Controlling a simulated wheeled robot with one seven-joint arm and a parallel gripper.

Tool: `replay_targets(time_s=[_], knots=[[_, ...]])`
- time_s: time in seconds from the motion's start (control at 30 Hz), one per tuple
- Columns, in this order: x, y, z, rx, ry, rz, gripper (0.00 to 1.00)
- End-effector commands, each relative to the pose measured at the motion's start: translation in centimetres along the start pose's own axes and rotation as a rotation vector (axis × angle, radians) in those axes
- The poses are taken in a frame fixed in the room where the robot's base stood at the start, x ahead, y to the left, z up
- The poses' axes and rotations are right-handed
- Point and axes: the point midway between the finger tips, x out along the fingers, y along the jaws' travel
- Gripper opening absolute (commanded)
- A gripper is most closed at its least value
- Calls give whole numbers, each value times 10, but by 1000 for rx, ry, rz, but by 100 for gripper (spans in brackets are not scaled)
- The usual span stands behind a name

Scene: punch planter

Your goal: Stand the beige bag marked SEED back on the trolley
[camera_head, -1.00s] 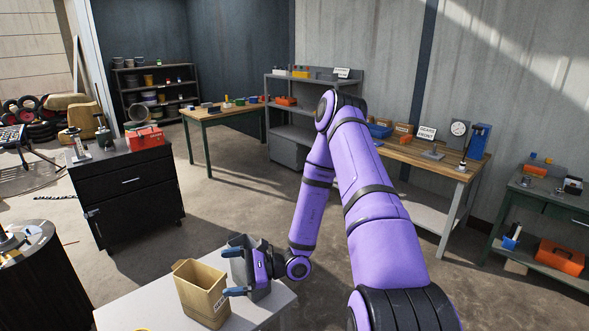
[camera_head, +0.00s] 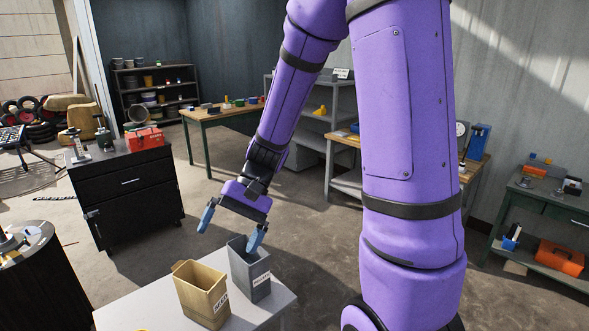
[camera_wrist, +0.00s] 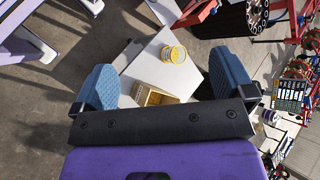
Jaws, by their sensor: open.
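The beige bag (camera_head: 202,293) stands upright on the white top of the trolley (camera_head: 140,306), with lettering on a pale label low on its side. In the wrist view the bag (camera_wrist: 152,96) shows between the fingers, partly hidden by the gripper body. A grey bag (camera_head: 246,271) with a white label stands beside it on the right. My gripper (camera_head: 230,225) is open and empty, above and behind the two bags, with its fingers pointing down. One fingertip is close to the grey bag's top in the picture; I cannot tell whether they touch.
A yellow-rimmed round tin (camera_wrist: 174,54) stands on the trolley top in the wrist view. A black drawer cabinet (camera_head: 128,195) with a red toolbox (camera_head: 145,138) stands at the left. Open floor lies behind the trolley.

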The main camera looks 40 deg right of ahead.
Motion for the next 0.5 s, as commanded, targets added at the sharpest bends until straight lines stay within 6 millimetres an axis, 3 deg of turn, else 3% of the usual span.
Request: replay_targets(time_s=[0.5], knots=[[-65,-8,96,-324,368,413,100]])
